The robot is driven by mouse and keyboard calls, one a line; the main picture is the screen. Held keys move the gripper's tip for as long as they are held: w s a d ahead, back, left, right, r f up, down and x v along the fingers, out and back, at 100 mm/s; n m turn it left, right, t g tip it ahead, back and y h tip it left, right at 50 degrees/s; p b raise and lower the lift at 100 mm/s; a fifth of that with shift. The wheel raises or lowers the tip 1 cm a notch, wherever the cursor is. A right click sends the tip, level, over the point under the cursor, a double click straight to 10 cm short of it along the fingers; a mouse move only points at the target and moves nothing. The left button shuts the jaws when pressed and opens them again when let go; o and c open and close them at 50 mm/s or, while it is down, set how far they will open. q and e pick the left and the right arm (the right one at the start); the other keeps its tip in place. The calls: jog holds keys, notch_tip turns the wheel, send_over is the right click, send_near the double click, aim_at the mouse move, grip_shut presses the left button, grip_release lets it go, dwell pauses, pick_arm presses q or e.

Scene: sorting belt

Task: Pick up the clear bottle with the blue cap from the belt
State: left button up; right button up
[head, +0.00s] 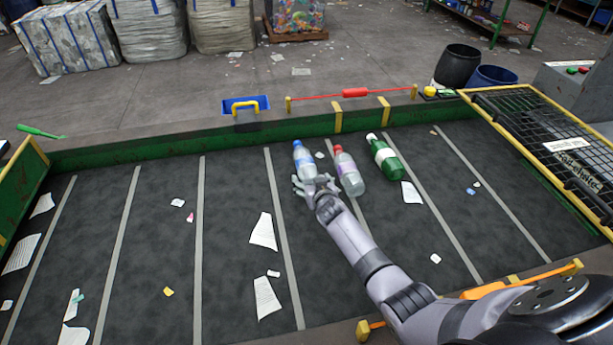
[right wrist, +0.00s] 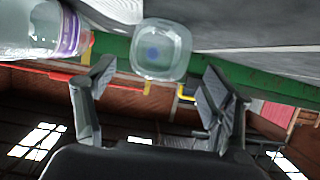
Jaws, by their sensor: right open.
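The clear bottle with the blue cap (head: 304,160) lies on the belt, cap toward the far side, with a blue and white label. My right gripper (head: 315,181) is at its near end, with its fingers apart. In the right wrist view the bottle's clear base (right wrist: 162,52) faces the camera between and beyond the open fingers of the gripper (right wrist: 160,78), with nothing held. I cannot tell whether a finger touches the bottle. My left gripper is not in view.
A clear bottle with a red cap (head: 349,174) lies close on the right; its purple label (right wrist: 68,34) shows in the right wrist view. A green bottle (head: 385,158) lies farther right. Paper scraps (head: 264,232) lie about. A green side wall (head: 180,149) bounds the far edge.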

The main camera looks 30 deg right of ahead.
aim_at(309, 173)
jog(key=b+x, duration=0.4)
jog(key=x, duration=0.1)
jog(key=shift+d+r, duration=0.1)
jog(key=shift+d, duration=0.1)
jog(key=shift+w+b, duration=0.3)
jog(key=shift+r, duration=0.1)
jog(key=shift+c, duration=0.2)
jog(key=c, duration=1)
